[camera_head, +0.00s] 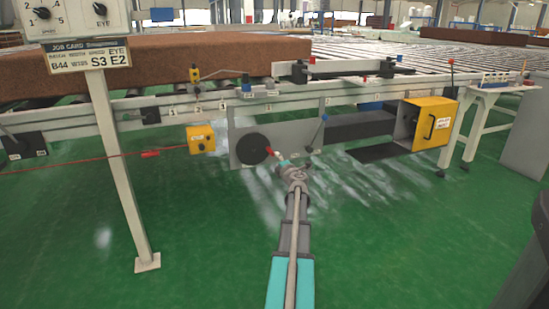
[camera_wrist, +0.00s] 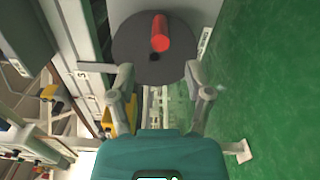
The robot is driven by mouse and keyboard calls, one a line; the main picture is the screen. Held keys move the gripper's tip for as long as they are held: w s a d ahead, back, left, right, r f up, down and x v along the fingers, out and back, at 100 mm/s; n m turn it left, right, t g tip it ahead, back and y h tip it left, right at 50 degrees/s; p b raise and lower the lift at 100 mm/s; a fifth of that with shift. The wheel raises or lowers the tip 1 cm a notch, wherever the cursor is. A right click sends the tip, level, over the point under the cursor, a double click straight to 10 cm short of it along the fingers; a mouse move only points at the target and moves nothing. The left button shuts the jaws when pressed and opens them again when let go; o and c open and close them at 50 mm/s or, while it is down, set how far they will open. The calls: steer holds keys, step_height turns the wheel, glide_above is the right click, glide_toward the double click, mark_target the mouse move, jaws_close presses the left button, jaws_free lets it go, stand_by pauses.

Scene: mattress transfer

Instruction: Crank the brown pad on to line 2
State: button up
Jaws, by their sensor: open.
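The brown pad (camera_head: 150,66) lies on the conveyor at the back left. Below the rail, a dark crank disc (camera_head: 253,149) with a red handle (camera_head: 271,152) is mounted on a grey plate. The disc (camera_wrist: 130,47) and red handle (camera_wrist: 160,34) also show in the wrist view. My gripper (camera_head: 281,159) is close beside the handle. In the wrist view my gripper (camera_wrist: 157,72) is open and empty, its two fingers apart with the handle beyond the fingertips. Small number plates, including a 2 (camera_head: 197,107), sit along the front rail.
A yellow box (camera_head: 201,138) and a larger yellow housing (camera_head: 431,123) flank the crank. Green floor (camera_head: 400,230) is clear in front.

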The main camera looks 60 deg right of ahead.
steer(key=shift+v, duration=1.65)
